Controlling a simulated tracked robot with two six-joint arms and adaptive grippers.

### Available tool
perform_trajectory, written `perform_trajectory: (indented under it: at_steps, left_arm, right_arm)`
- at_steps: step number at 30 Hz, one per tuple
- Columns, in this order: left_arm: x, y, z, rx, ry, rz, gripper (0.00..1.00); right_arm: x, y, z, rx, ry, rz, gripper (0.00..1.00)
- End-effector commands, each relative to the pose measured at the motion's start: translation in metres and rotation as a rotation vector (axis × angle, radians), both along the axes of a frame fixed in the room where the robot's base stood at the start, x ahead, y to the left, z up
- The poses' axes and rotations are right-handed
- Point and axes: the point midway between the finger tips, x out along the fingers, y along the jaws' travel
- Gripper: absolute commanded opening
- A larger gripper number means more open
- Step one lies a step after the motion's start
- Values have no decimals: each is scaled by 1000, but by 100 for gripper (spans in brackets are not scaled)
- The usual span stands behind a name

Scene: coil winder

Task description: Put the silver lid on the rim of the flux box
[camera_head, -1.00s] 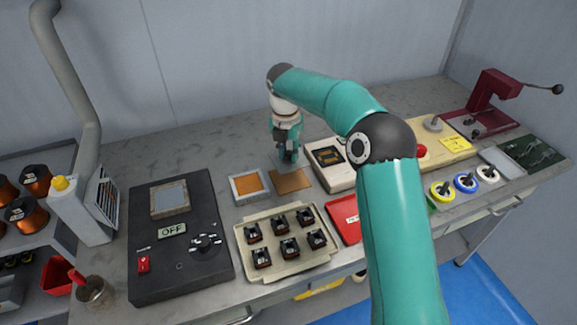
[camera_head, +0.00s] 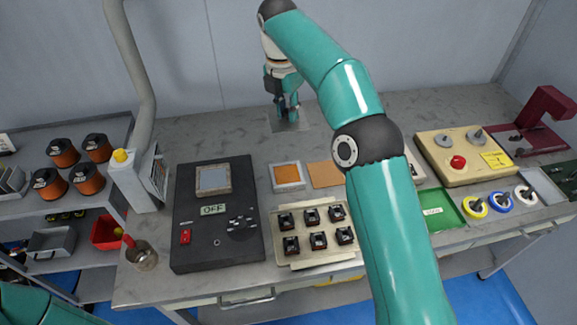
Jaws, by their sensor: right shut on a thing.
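The flux box (camera_head: 275,184) is a small silver square tray with an amber fill, on the bench right of the dark hot plate unit. It looks open on top. My right gripper (camera_head: 287,117) is shut on the silver lid (camera_head: 300,126), a thin grey square plate partly hidden by the fingers. The lid is behind the flux box in the picture, apart from it; its exact height above the bench is hard to tell. My left gripper is out of view; only a piece of my left arm shows at the lower left corner.
A tan square plate (camera_head: 325,174) lies right of the flux box. A cream tray (camera_head: 283,259) with several small black parts stands in front. The dark hot plate unit (camera_head: 190,255) reads OFF. My right arm hides part of the bench. The bench behind the box is clear.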

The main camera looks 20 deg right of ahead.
Motion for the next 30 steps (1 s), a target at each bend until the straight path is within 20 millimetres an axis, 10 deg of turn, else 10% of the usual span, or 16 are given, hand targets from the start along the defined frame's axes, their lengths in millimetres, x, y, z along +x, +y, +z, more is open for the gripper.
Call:
perform_trajectory:
  at_steps: [18, 30]
  left_arm:
    - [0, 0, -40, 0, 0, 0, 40]
    - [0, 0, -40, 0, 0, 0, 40]
  right_arm:
    - [0, 4, -138, -1, 4, -4, 0]
    - [0, 5, -178, 0, 3, -3, 0]
